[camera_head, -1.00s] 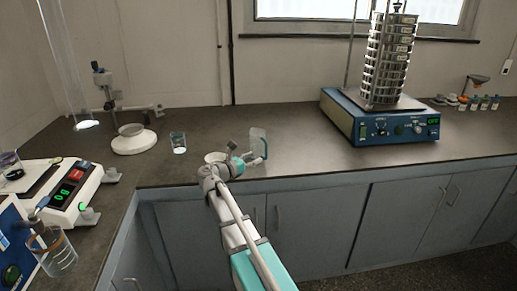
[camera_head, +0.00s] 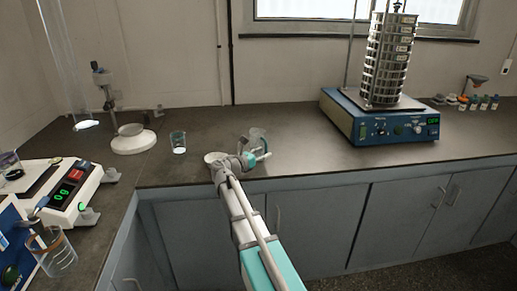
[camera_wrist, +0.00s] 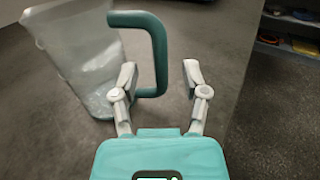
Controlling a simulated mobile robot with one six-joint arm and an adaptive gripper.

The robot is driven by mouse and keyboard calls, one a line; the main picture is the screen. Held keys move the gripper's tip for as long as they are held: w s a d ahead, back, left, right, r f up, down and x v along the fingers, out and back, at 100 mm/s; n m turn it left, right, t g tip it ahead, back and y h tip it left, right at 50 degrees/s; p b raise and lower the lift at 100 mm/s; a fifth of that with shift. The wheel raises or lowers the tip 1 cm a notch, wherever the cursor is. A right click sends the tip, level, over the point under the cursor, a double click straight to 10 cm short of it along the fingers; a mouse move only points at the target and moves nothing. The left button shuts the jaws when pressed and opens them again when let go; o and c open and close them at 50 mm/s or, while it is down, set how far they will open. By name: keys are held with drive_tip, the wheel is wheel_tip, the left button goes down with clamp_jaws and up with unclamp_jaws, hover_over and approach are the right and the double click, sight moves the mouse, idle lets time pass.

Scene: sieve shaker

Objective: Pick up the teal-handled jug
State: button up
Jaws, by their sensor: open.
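The jug (camera_wrist: 82,58) is a clear, see-through vessel with a teal handle (camera_wrist: 158,55). In the wrist view it stands at the upper left, its handle reaching right. My gripper (camera_wrist: 160,75) is open, with one finger on each side of the handle's upright bar. I cannot tell whether either finger touches it. In the head view the jug (camera_head: 257,136) stands on the bench near its front edge, partly hidden behind my gripper (camera_head: 246,144) and wrist.
A glass beaker (camera_head: 178,142) stands left of the jug. The sieve shaker (camera_head: 383,120) stands to the right. Bench space between the jug and shaker is clear.

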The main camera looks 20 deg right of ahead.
drive_tip(key=shift+x, duration=0.95)
clamp_jaws()
